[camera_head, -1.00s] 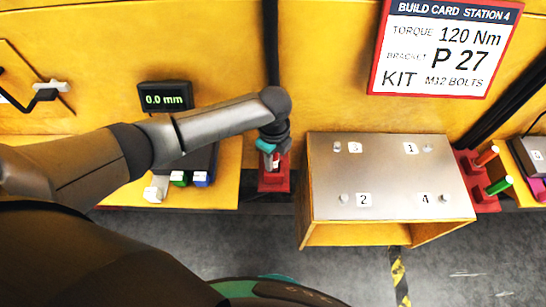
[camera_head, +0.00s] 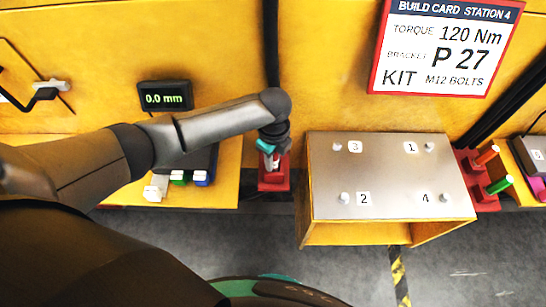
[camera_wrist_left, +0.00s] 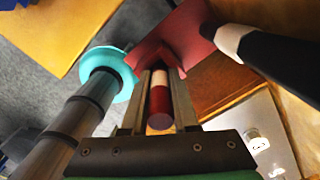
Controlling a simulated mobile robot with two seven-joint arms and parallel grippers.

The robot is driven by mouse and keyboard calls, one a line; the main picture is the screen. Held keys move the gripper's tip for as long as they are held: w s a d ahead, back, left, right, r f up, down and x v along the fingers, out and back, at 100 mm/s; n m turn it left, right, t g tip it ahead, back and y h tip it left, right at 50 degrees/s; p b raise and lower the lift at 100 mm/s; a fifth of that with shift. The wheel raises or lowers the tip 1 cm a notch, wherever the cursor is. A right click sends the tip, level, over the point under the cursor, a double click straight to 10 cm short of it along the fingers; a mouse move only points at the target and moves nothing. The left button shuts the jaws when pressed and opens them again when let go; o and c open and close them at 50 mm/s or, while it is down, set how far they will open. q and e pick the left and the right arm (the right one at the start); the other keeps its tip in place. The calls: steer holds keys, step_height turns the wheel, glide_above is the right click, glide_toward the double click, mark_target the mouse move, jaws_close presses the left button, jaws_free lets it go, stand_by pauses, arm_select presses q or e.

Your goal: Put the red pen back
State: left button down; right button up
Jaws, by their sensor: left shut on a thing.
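The red pen (camera_wrist_left: 159,108), red with a pale band, sits between the two fingers of my left gripper (camera_wrist_left: 159,95) in the left wrist view, its round end towards the camera. The gripper is shut on it. A red holder (camera_wrist_left: 190,45) lies just beyond the fingers. In the head view my left gripper (camera_head: 271,160) is over the red holder (camera_head: 273,183), left of the metal-topped box. The pen's far end and whether it is inside the holder are hidden. My right gripper is not in view.
The metal-topped box (camera_head: 390,185) with numbered studs stands to the right. Beyond it, red holders (camera_head: 486,200) carry an orange pen (camera_head: 487,155) and a green pen (camera_head: 499,185). A display (camera_head: 165,97) and several coloured blocks are to the left. A dark vertical bar (camera_head: 271,45) rises behind my gripper.

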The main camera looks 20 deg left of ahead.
arm_select(q)
steer(key=c, duration=0.6)
jaws_free()
step_height(320, 180, up, 15)
steer(key=shift+p, duration=1.1)
step_height(320, 180, up, 7)
steer(key=p, duration=0.9)
